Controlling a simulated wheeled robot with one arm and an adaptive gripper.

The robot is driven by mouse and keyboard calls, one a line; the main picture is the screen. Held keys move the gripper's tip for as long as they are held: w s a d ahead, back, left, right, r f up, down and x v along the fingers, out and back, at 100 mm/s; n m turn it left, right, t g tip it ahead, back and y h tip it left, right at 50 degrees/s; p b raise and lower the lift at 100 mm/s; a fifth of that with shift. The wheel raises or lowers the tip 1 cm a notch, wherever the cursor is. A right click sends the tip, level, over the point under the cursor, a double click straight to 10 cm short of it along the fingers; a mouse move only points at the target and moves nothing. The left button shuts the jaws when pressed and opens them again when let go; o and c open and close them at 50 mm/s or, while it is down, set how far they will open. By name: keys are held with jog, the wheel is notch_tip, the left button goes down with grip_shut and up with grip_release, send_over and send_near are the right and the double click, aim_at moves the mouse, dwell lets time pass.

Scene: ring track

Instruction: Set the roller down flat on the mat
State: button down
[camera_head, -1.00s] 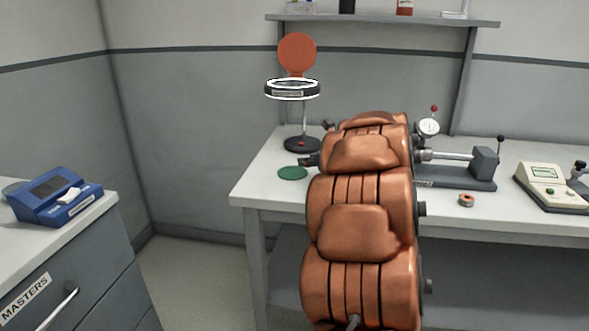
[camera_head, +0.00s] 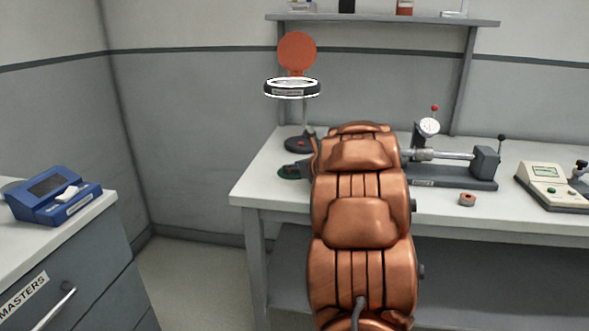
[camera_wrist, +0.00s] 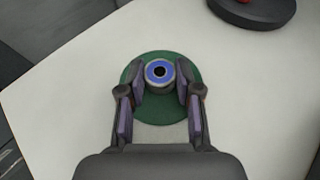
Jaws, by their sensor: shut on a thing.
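The roller (camera_wrist: 159,74) is a short cylinder with a blue ring face and a dark centre hole in the wrist view. My gripper (camera_wrist: 159,82) is shut on it, one finger on each side, with the ring face toward the wrist camera. The round green mat (camera_wrist: 160,116) lies on the bench directly behind the roller in that view. I cannot tell whether the roller touches the mat. In the head view the mat (camera_head: 288,172) is partly covered by my gripper (camera_head: 298,168), and the roller is hidden there.
The round dark base (camera_head: 303,144) of a ring-lamp magnifier stands just behind the mat. A dial-gauge bench fixture (camera_head: 455,172) and a small copper-coloured ring (camera_head: 467,199) are to the right. The bench's left front corner (camera_head: 240,196) is close to the mat.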

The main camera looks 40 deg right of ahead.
jog(key=shift+f, duration=0.1)
jog(key=c, duration=0.8)
grip_release()
jog(key=shift+r, duration=0.25)
jog(key=v, duration=1.2)
jog(key=shift+f+p, duration=0.1)
jog(key=shift+p, duration=0.3)
jog(key=shift+w, duration=0.1)
